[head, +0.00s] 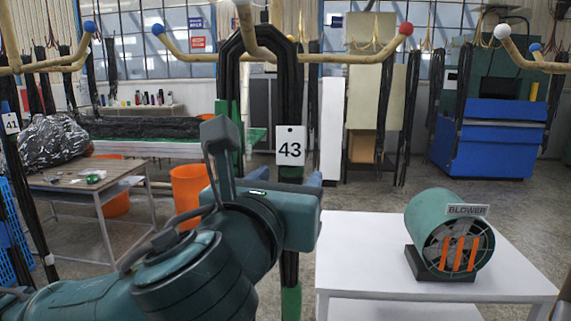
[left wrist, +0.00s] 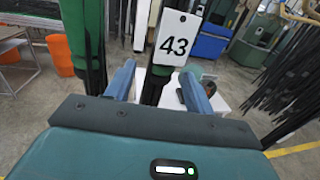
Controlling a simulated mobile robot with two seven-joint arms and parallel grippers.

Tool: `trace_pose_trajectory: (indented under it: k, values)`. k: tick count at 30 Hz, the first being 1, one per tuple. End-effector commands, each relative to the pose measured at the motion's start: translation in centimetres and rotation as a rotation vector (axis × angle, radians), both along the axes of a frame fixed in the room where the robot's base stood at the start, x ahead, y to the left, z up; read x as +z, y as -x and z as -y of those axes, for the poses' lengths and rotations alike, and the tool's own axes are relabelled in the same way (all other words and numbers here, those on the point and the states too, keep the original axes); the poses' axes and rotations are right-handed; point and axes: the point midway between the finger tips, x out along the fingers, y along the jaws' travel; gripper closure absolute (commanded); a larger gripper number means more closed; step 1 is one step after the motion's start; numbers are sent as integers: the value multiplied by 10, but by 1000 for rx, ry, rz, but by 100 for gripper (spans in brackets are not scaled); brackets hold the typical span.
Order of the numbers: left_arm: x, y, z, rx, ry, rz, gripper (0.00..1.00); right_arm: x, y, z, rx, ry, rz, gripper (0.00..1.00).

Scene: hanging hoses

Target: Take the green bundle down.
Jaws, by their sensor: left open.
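The bundle of black hoses with green sleeves (head: 290,90) hangs in an arch over a tan hook (head: 262,48) in the head view. Its two sides hang down, and a white tag marked 43 (head: 290,146) is on the right side. My left gripper (head: 317,184) is in front of the bundle at about the height just below the tag. In the left wrist view my left gripper's blue fingers (left wrist: 158,86) are apart, and the tagged strand (left wrist: 152,92) shows between them. I cannot tell how deep it lies between them. My right gripper is out of view.
A white table (head: 350,240) with a green blower (head: 448,233) stands at the right. Other hooks with dark hoses (head: 383,105) hang around. Open floor lies behind the white table.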

Motion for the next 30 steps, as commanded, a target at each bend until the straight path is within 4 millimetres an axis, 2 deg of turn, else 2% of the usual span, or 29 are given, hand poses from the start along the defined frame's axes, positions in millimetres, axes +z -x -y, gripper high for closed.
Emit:
trace_pose_trajectory:
  k: [6,17,30]
  values:
    - [1,-21,9,-1,1,0,46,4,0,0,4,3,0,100]
    - [0,-26,10,-1,1,0,46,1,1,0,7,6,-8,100]
    - [0,-25,10,-1,1,1,82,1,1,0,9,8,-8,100]
